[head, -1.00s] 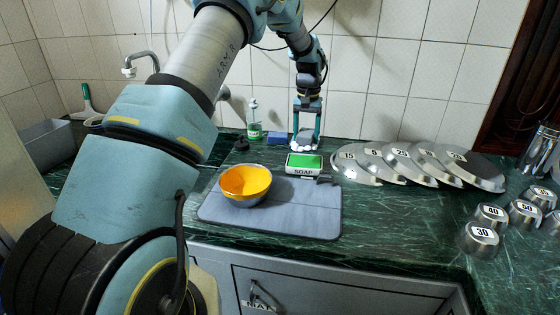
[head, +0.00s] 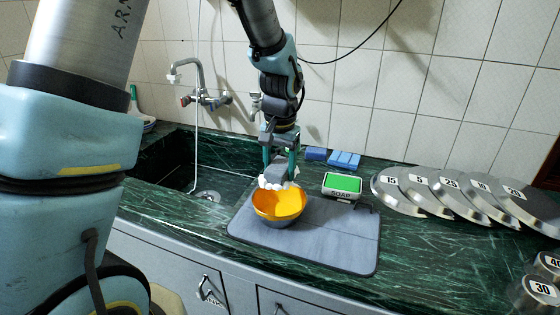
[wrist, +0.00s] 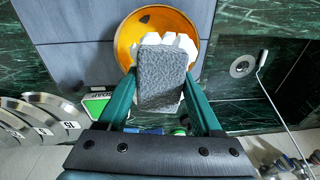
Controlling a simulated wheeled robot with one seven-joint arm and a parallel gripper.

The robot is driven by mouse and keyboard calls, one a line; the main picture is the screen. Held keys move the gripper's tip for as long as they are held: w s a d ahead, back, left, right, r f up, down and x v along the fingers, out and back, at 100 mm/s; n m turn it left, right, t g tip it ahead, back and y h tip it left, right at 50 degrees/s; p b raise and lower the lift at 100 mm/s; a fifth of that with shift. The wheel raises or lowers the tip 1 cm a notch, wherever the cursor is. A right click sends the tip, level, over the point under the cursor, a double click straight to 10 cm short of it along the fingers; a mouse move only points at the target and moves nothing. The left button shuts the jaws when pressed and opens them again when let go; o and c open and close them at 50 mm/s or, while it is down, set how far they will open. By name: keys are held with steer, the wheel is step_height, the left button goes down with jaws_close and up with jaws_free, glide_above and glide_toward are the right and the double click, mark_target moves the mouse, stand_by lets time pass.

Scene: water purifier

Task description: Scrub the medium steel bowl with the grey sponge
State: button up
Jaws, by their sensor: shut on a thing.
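The bowl (head: 285,203) stands upright on a grey mat, grey metal outside and orange-yellow inside. It also shows in the wrist view (wrist: 190,20). My gripper (head: 280,165) is pointed down at the bowl's far rim and is shut on the grey sponge (wrist: 162,80). White lumps, like foam, show along the sponge's lower edge. In the wrist view the sponge lies between my green fingers and covers part of the bowl's near rim. I cannot tell whether it touches the bowl.
The grey mat (head: 330,235) has free room right of the bowl. A soap box with a green top (head: 342,184) is at its far edge. Blue sponges (head: 344,160) lie behind. Numbered steel lids (head: 440,185) lean at right. A sink (head: 185,170) with a tap is left.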

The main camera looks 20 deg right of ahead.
steer(key=b, duration=0.8)
glide_above(279, 213)
steer(key=shift+s+f, duration=0.15)
steer(key=shift+f, duration=2.6)
steer(key=shift+s+f, duration=0.15)
steer(key=shift+f, duration=2.6)
steer(key=shift+f, duration=0.55)
steer(key=shift+s+d, duration=0.1)
steer(key=shift+s, duration=0.05)
steer(key=shift+s+d, duration=1.05)
steer(key=shift+d, duration=0.1)
steer(key=shift+w+d+p, duration=0.15)
steer(key=shift+w+d, duration=0.1)
steer(key=shift+w, duration=0.4)
steer(key=shift+w+d+p, duration=0.15)
steer(key=shift+w+d, duration=0.05)
steer(key=shift+w, duration=0.4)
steer(key=shift+w+a+r, duration=0.1)
steer(key=shift+w+a, duration=0.2)
steer(key=shift+w, duration=0.35)
steer(key=shift+w+a, duration=0.3)
steer(key=shift+w, duration=0.3)
steer(key=shift+w+a+p, duration=0.15)
steer(key=shift+w+a, duration=0.1)
steer(key=shift+a, duration=0.35)
steer(key=shift+w+a+p, duration=0.15)
steer(key=shift+w+a, duration=0.05)
steer(key=shift+a, duration=0.4)
